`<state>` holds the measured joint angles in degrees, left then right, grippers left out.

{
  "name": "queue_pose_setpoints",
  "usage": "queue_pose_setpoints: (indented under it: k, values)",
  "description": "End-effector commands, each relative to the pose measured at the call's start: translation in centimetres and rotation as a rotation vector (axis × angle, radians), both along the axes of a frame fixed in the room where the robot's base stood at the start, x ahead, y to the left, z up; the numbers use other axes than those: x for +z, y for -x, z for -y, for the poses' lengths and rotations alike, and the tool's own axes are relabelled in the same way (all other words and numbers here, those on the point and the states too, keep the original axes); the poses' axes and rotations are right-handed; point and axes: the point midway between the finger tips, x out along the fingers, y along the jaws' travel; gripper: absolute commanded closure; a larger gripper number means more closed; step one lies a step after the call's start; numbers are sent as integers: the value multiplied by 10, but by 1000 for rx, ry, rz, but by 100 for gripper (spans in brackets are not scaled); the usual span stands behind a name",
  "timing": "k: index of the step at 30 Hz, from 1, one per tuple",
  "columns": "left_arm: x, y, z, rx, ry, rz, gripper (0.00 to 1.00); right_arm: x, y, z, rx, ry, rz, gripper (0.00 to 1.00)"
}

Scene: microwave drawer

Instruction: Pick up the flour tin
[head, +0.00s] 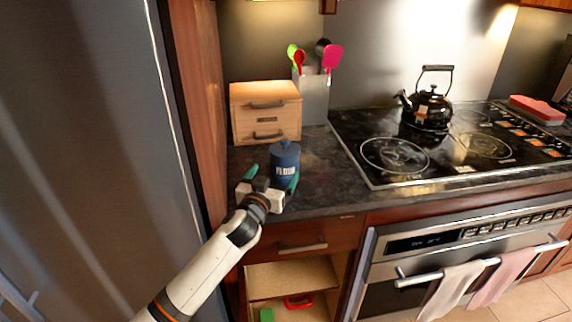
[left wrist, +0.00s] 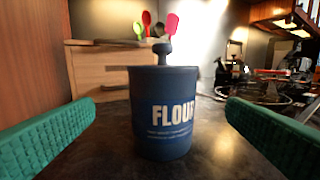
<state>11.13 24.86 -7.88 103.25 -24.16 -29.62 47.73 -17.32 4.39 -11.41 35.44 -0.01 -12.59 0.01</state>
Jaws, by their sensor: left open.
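The flour tin (head: 285,163) is dark blue with a knobbed lid and white "FLOUR" lettering. It stands upright on the dark countertop (head: 330,190), near the front edge. In the left wrist view the tin (left wrist: 163,115) is upright in the middle, between two green fingers. My left gripper (head: 272,182) is open at the tin's near side. The left wrist view shows the open fingers (left wrist: 165,125) wide apart, with a gap on both sides of the tin. My right gripper is not in view.
A wooden drawer box (head: 265,112) stands behind the tin, with a grey utensil holder (head: 312,98) beside it. The cooktop (head: 400,155) with a black kettle (head: 427,108) lies to the right. A tall fridge (head: 90,130) and wooden panel (head: 200,90) bound the left.

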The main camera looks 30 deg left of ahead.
Motion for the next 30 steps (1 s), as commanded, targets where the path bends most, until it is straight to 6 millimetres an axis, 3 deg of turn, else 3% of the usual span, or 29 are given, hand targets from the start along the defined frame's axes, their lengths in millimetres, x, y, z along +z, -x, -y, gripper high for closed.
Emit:
queue_pose_setpoints:
  k: [5, 14, 21, 30]
  values:
    - [1, -28, -5, 1, -2, -1, 5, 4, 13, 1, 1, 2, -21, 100]
    - [3, -50, -7, 1, -2, -1, 5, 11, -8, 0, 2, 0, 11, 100]
    - [2, -81, -10, 2, 0, -3, 5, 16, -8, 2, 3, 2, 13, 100]
    - [1, -89, -12, 1, -1, -2, 5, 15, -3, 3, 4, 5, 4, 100]
